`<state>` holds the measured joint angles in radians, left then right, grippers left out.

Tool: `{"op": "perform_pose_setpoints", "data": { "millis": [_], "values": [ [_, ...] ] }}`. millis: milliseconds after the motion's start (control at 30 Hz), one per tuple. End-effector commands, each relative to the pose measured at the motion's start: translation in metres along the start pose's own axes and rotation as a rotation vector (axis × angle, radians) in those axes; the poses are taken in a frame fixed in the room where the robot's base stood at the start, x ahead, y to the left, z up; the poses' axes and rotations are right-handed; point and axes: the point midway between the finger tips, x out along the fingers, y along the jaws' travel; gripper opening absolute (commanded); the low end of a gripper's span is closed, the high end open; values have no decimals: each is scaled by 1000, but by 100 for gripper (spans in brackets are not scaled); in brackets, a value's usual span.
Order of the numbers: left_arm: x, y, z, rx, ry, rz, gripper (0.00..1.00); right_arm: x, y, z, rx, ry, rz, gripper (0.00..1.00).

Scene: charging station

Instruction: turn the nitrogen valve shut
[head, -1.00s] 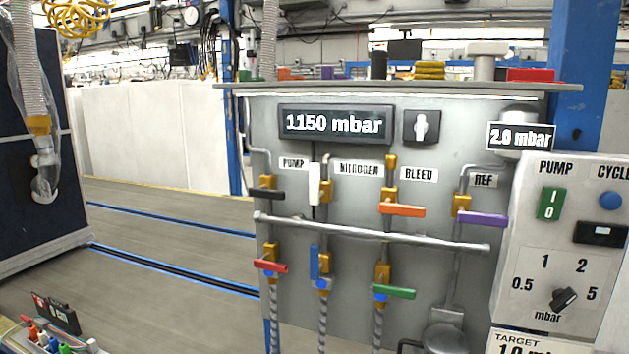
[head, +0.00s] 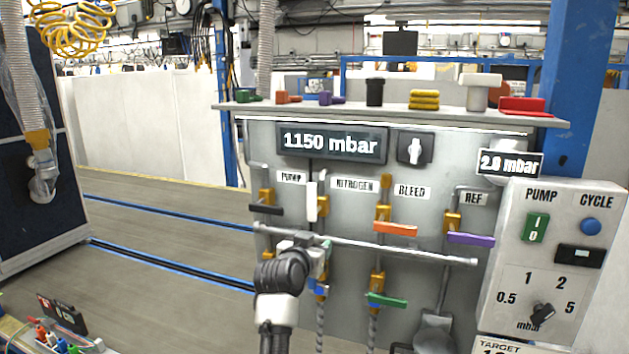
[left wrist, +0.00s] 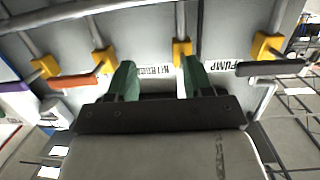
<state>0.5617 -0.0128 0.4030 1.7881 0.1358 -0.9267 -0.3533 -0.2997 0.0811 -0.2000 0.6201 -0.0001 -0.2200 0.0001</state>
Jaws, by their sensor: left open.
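My right gripper is not in view.
A horizontal rail (head: 400,249) crosses the panel below the upper valves. The black pump handle (head: 266,209) is left of the nitrogen valve, the orange bleed handle (head: 395,229) right. The green lower handle (head: 387,300) is below. A control box (head: 560,245) stands at the right.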

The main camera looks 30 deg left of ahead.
Motion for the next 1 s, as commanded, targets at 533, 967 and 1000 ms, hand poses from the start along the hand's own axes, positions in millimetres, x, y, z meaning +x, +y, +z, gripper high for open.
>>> {"op": "perform_pose_setpoints", "data": {
  "millis": [533, 967, 1000],
  "values": [
    [-5, -33, -100, -35, 152, -45, 51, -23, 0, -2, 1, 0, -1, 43],
    [57, -36, -108, -34, 152, -45, 51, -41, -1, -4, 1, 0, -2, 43],
    [60, -36, -108, -33, 153, -45, 51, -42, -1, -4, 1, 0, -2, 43]
  ]
}}
